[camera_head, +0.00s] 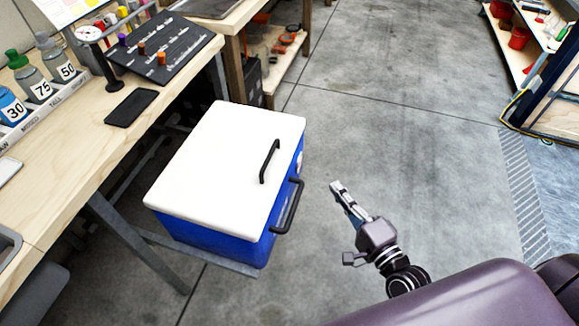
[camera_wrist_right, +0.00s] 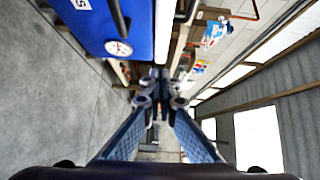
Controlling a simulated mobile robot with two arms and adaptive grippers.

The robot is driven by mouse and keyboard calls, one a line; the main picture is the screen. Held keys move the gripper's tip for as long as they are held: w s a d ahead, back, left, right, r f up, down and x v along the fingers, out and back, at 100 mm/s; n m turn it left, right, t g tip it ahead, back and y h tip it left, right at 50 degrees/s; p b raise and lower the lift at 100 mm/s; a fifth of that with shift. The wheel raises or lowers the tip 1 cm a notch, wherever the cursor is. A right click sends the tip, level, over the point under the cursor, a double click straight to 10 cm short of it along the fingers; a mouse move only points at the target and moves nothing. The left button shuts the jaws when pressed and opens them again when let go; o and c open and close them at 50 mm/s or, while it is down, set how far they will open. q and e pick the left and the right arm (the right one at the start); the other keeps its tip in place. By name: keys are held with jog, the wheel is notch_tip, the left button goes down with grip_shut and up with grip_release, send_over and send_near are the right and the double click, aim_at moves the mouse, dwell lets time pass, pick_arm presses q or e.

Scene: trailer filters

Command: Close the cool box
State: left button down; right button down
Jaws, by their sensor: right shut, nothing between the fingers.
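The cool box (camera_head: 215,235) is blue with a white lid (camera_head: 220,150) and stands on a low stand beside the workbench. The lid lies flat on the box in the head view, with no gap that I can make out. A black handle (camera_head: 269,162) is on the lid and another black handle (camera_head: 289,207) is on the box's side. My right gripper (camera_head: 336,186) is shut and empty, to the right of the box and apart from it. The box's blue side (camera_wrist_right: 90,25) shows at the top of the right wrist view. My left gripper is not in view.
The wooden workbench (camera_head: 60,190) on the left holds numbered bottles (camera_head: 38,82), a black phone-like slab (camera_head: 131,108) and a dark board with knobs (camera_head: 160,50). Shelves (camera_head: 520,50) stand at the far right. The concrete floor (camera_head: 400,120) right of the box is clear.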

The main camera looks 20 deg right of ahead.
jog(key=shift+w+a+r, duration=0.1)
jog(key=shift+w+a, duration=0.8)
jog(key=shift+w, duration=1.15)
jog(key=shift+w+a+r, duration=0.15)
jog(key=shift+w+a, duration=0.8)
jog(key=shift+w, duration=1.05)
jog(key=shift+w+a+r, duration=0.1)
jog(key=shift+w+a, duration=0.8)
jog(key=shift+w, duration=1.15)
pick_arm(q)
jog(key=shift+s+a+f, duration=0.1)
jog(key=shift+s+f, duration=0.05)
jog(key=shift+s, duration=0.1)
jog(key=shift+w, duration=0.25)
